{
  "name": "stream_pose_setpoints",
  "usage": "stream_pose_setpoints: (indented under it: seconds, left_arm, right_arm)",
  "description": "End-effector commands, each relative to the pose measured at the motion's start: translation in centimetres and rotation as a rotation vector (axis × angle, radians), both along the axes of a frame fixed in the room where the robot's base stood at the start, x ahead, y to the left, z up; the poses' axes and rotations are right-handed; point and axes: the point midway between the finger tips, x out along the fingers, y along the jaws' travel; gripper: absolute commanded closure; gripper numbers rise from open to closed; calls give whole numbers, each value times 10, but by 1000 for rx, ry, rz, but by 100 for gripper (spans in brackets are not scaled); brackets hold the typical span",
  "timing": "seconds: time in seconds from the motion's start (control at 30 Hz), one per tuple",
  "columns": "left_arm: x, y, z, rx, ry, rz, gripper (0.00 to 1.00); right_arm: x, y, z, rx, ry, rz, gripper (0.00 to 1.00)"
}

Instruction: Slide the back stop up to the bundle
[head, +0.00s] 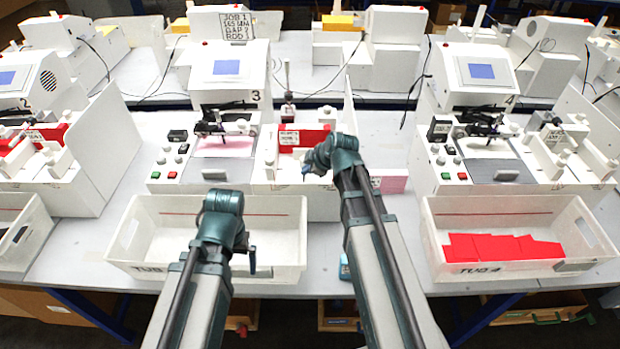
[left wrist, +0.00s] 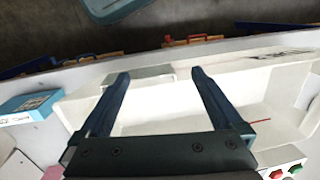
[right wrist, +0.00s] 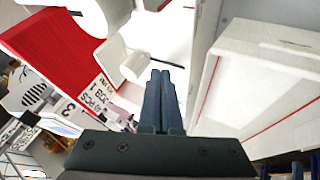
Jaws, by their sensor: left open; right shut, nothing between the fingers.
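The bundle (head: 313,136) is a red block in the white feeder beside machine 3 (head: 228,75); it also shows in the right wrist view (right wrist: 68,45). My right arm hides part of the feeder in the head view. My left gripper (left wrist: 160,75) is open and empty above the front white tub (head: 205,275).
A paper label (head: 289,138) is at the red bundle. A tall white panel (head: 349,105) stands on the feeder's right. A second tub (head: 520,212) with red pieces is at right. A blue box (left wrist: 28,105) lies by the front tub. The bench between the tubs is partly clear.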

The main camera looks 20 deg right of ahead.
Motion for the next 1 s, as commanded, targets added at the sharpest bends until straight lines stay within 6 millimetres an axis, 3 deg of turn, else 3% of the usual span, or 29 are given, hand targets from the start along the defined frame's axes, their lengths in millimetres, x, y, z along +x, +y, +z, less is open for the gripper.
stream_pose_setpoints:
  seconds: [0.1, 0.5, 0.8, 1.0]
  left_arm:
    - [0, 0, 1, 0, 0, 0, 0]
    - [0, 0, 1, 0, 0, 0, 0]
    - [0, 0, 1, 0, 0, 0, 0]
    - [0, 0, 1, 0, 0, 0, 0]
  right_arm:
    - [12, -3, 1, 0, 1, 0, 100]
    - [15, -4, 1, 0, 1, 0, 100]
    - [60, -18, 1, 0, 1, -1, 100]
    - [60, -18, 1, 1, 0, -1, 100]
